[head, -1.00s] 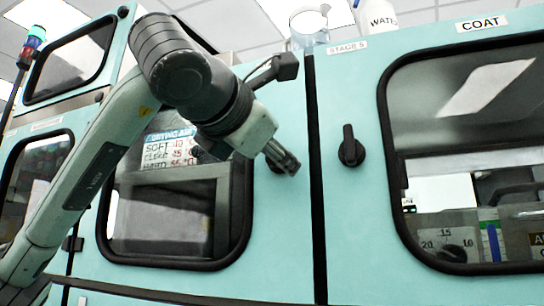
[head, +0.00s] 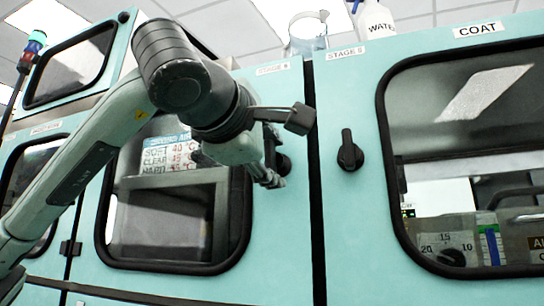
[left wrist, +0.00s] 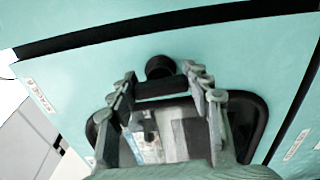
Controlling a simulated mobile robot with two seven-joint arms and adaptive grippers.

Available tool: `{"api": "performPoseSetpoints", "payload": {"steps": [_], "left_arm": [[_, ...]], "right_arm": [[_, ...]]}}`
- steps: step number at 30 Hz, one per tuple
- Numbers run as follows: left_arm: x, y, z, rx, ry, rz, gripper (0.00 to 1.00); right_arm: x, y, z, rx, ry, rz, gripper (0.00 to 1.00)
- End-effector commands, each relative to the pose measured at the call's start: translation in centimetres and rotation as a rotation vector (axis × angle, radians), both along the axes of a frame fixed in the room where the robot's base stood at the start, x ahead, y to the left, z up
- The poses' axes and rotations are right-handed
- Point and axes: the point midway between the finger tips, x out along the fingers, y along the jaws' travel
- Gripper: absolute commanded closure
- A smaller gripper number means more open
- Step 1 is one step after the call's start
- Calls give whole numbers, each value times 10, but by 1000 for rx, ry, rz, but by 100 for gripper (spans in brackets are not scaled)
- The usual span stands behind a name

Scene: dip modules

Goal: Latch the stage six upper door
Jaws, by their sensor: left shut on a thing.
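The teal door (head: 262,225) with a window and a drying-air sheet behind it is left of centre in the head view. The small label above it (head: 272,68) is too blurred to read surely. Its black latch handle (head: 284,165) is partly hidden by my left gripper (head: 270,180). In the left wrist view, the gripper's fingers (left wrist: 160,90) lie on either side of the latch's black bar (left wrist: 160,88), below its round hub (left wrist: 159,67). The gripper is shut on the latch handle. The handle's exact angle is unclear. My right gripper is not in view.
The COAT door (head: 350,245) stands to the right, its black latch (head: 349,151) upright, past a dark vertical gap. A white WATER bottle (head: 376,20) and a clear vessel (head: 307,35) stand on top. A signal lamp (head: 33,50) is at far left.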

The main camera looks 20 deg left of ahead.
Motion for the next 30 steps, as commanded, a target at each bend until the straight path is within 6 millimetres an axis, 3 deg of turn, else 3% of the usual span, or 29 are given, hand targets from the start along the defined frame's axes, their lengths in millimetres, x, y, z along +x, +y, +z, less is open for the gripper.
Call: {"api": "performPoseSetpoints", "payload": {"steps": [21, 22, 26, 30], "left_arm": [[0, -1, 0, 72, -3, -1, 80], [0, 0, 0, 72, -3, -1, 47], [0, -1, 0, 71, -3, -1, 31], [0, 0, 0, 70, -2, -1, 29]], "right_arm": [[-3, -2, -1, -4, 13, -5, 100], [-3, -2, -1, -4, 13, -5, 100], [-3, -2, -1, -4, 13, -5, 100], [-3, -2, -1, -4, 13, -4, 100]]}}
